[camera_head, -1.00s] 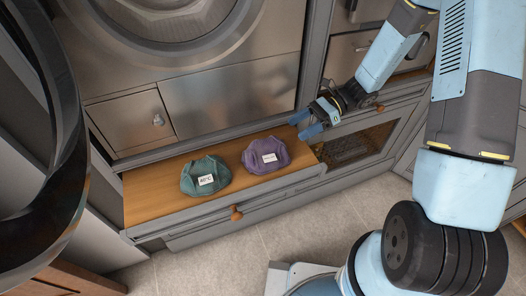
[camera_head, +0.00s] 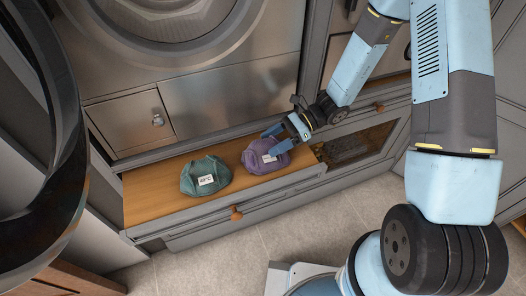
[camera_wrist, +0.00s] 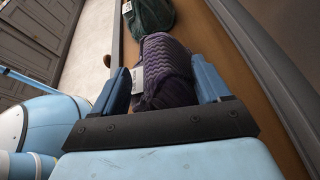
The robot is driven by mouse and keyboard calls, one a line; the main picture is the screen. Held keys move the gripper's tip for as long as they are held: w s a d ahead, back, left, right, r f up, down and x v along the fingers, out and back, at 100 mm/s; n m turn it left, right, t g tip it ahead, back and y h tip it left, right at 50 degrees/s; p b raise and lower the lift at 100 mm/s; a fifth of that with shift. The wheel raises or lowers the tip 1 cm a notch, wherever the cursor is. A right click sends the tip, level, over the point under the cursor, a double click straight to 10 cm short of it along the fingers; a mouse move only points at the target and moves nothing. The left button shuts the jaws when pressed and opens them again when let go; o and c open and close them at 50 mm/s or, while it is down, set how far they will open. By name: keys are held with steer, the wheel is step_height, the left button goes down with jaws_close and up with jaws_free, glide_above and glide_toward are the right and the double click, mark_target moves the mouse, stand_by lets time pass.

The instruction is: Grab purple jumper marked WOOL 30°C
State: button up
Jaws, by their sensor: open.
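The purple jumper (camera_head: 262,157) lies crumpled on the wooden shelf, with a white label on its front too small to read. It also shows in the wrist view (camera_wrist: 166,66), between the two blue fingers. My gripper (camera_head: 274,140) is open, its fingers at the right side of the jumper. In the wrist view my gripper (camera_wrist: 162,85) has one finger on each side of the purple cloth; I cannot tell if they touch it. The label shows at the left finger.
A green garment (camera_head: 206,176) with a white label lies left of the jumper on the wooden shelf (camera_head: 150,205); it is also beyond the jumper in the wrist view (camera_wrist: 150,16). A metal appliance (camera_head: 230,98) stands behind the shelf. A round wooden knob (camera_head: 236,214) sticks out in front.

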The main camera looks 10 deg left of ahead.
steer(key=c, duration=1.4)
